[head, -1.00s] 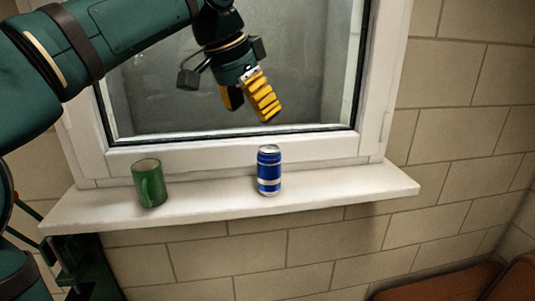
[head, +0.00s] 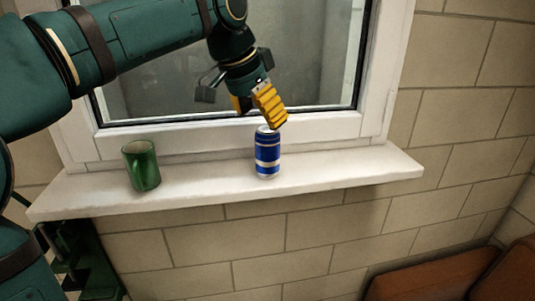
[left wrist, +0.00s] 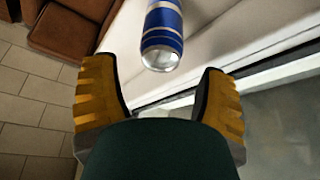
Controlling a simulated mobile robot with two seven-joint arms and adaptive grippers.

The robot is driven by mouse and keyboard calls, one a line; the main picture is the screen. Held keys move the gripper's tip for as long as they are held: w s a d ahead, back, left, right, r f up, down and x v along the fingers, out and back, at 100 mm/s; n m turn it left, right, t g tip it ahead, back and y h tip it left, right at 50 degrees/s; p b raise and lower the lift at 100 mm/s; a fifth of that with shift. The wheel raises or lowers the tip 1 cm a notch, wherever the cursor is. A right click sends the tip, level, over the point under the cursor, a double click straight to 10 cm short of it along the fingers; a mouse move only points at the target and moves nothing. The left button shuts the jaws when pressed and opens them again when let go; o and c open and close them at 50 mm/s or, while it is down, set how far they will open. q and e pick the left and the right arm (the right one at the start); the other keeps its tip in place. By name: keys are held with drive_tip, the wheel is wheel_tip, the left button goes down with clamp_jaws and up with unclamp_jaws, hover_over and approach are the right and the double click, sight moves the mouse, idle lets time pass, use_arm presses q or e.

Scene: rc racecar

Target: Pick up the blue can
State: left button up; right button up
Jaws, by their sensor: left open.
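A blue can (head: 267,158) with silver bands stands upright on the white window sill (head: 330,178). In the left wrist view the can (left wrist: 162,30) shows ahead of the fingers, roughly between them but beyond their tips. My left gripper (head: 258,112) has yellow ridged fingers and is just above the can's top; in the head view one finger overlaps the top edge. In the left wrist view my left gripper (left wrist: 155,75) is open and empty. I cannot tell whether a finger touches the can. My right gripper is not in view.
A green mug (head: 142,166) stands on the sill to the left of the can, with a clear gap between. The window frame (head: 330,124) rises behind the can. A brown leather seat (head: 435,276) is at lower right. The sill right of the can is clear.

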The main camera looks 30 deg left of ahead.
use_arm(q)
hover_over(267, 163)
wheel_tip(267, 163, down, 4)
drive_tip(key=shift+w+f+b, duration=0.1)
drive_tip(key=shift+f+b, duration=0.05)
drive_tip(key=shift+b, duration=0.2)
drive_tip(key=c, duration=0.6)
